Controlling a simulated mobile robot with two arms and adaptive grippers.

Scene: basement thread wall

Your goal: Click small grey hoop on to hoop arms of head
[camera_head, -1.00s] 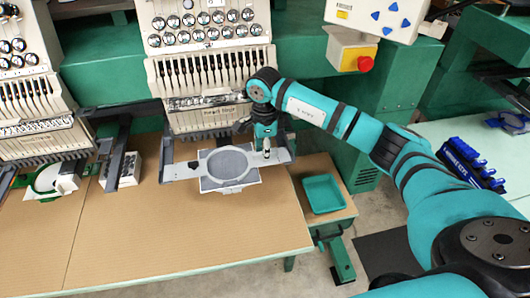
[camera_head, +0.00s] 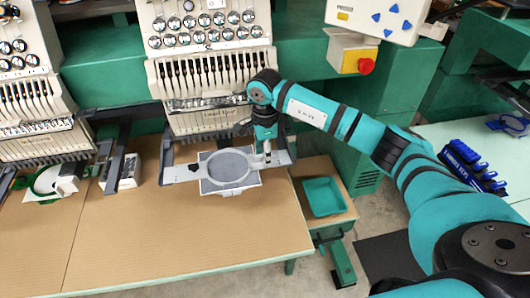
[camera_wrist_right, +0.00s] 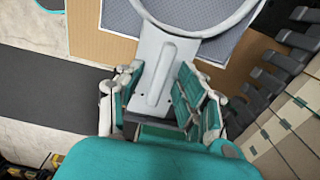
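The small grey hoop (camera_head: 205,169) holds grey fabric and lies under the middle embroidery head (camera_head: 207,78). Its light side brackets reach the dark left hoop arm (camera_head: 166,158) and the right hoop arm (camera_head: 284,138); whether they are clicked in I cannot tell. My right gripper (camera_head: 264,158) is at the hoop's right bracket. In the right wrist view, its teal fingers (camera_wrist_right: 158,78) stand apart, one on each side of the ridged bracket (camera_wrist_right: 168,48), with gaps showing. The hoop ring also shows there (camera_wrist_right: 205,33). My left gripper is not in view.
A brown table (camera_head: 190,235) lies below the hoop. A teal tray (camera_head: 323,196) stands to its right. Another head with a green hoop (camera_head: 45,182) is at the left. A control panel and a red stop button (camera_head: 365,66) hang at upper right.

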